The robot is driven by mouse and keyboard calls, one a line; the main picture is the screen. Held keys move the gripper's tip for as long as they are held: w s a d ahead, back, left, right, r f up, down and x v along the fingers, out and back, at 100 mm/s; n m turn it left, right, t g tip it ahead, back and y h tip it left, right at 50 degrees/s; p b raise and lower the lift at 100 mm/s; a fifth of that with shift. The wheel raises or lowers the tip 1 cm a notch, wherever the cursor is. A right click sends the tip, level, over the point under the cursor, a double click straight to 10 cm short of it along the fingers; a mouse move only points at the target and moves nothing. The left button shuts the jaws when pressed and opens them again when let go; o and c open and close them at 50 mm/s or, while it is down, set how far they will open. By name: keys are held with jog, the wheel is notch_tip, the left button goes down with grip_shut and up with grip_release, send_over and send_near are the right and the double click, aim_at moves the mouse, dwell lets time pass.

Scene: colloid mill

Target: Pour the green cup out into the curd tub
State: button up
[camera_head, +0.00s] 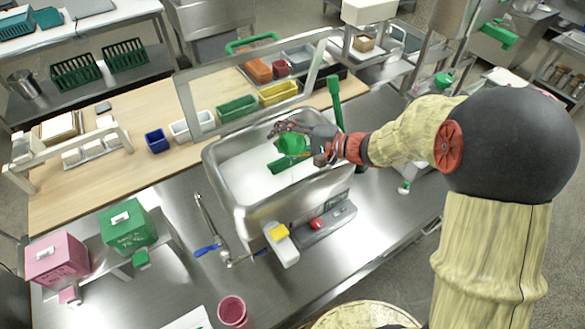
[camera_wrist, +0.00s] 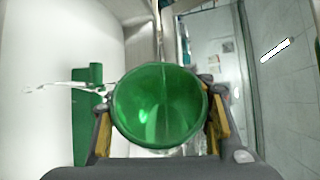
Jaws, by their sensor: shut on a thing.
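The green cup (camera_head: 291,144) is held over the steel curd tub (camera_head: 239,215), which has a white inside or contents. My gripper (camera_head: 303,133) is shut on the cup, with a finger on each side of it in the wrist view (camera_wrist: 160,115). There the cup (camera_wrist: 158,104) shows a round green rim and a shiny green inside facing the camera. The cup looks tilted; I cannot tell whether anything is running out of it. A green paddle-like piece (camera_wrist: 87,125) shows beside the cup, over the white area.
A tall green handle (camera_head: 335,100) stands at the tub's right rim. A metal frame (camera_head: 186,97) crosses behind the tub. A yellow-topped fitting (camera_head: 280,235) and a red button (camera_head: 316,224) are in front. Green (camera_head: 128,228) and pink (camera_head: 57,258) boxes stand left; a pink cup (camera_head: 232,310) stands near.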

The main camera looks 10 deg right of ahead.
jog(key=shift+s+r+n+t+b, duration=0.25)
jog(key=shift+s+n+t+b, duration=0.25)
jog(key=shift+b, duration=0.5)
jog(key=shift+s+r+n+t+y+b, duration=0.1)
jog(key=shift+s+n+t+y+b, duration=0.2)
jog(key=shift+b, duration=1.1)
jog(key=shift+r+n+y+b, duration=0.1)
jog(key=shift+n+b, duration=0.3)
jog(key=shift+b, duration=1)
jog(key=r+n+b, duration=0.1)
jog(key=b, duration=0.2)
jog(key=r+b, duration=0.1)
jog(key=b, duration=0.3)
jog(key=shift+s+r+n+t+y, duration=0.2)
jog(key=shift+n+t+y, duration=0.2)
